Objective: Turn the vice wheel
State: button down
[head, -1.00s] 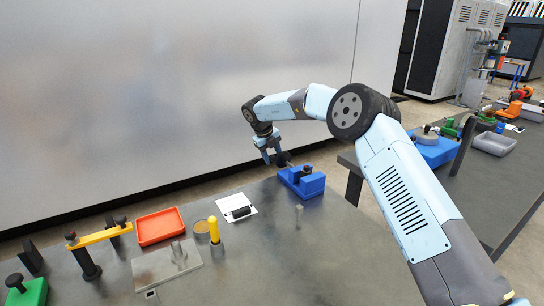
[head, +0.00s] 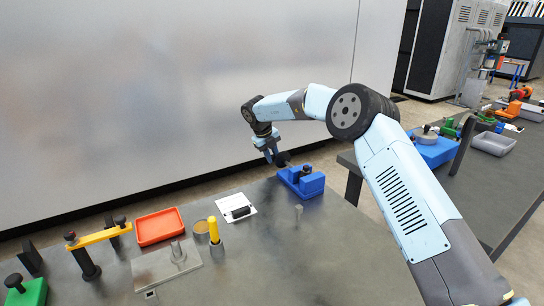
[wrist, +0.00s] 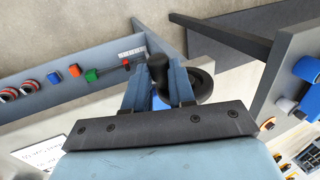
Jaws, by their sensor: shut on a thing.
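The blue vice (head: 303,183) stands at the far edge of the grey workbench in the head view. Its black wheel (head: 283,158) faces away from the bench, at the vice's far left side. My gripper (head: 272,158) is at the wheel, beyond the bench edge. In the wrist view my gripper (wrist: 158,88) is shut on the wheel's dark upright handle (wrist: 158,66), which sits between the two blue fingers. The wheel's round rim (wrist: 203,85) shows just right of the fingers. Most of the vice is hidden behind my gripper in the wrist view.
A white sheet with a black object (head: 237,207) lies left of the vice. An orange tray (head: 160,226), a yellow-handled tool (head: 214,230) and a metal plate (head: 166,265) are farther left. A tall grey wall panel (head: 180,90) stands behind the bench.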

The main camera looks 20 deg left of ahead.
jog(key=shift+s, duration=0.1)
jog(key=shift+f+t+h, duration=0.75)
jog(key=shift+t+h, duration=0.65)
jog(key=shift+t, duration=0.25)
jog(key=shift+f+t+h, duration=0.7)
jog(key=shift+t+h, duration=0.7)
jog(key=shift+t, duration=0.3)
jog(key=shift+f+t+h, duration=0.75)
jog(key=shift+t+h, duration=0.65)
jog(key=shift+t, duration=0.25)
jog(key=shift+f, duration=0.1)
jog(key=c, duration=0.9)
grip_release()
jog(key=shift+c, duration=0.2)
jog(key=shift+d, duration=0.1)
jog(key=v, duration=1.3)
jog(key=shift+s+a+f, duration=0.15)
jog(key=shift+a, duration=0.2)
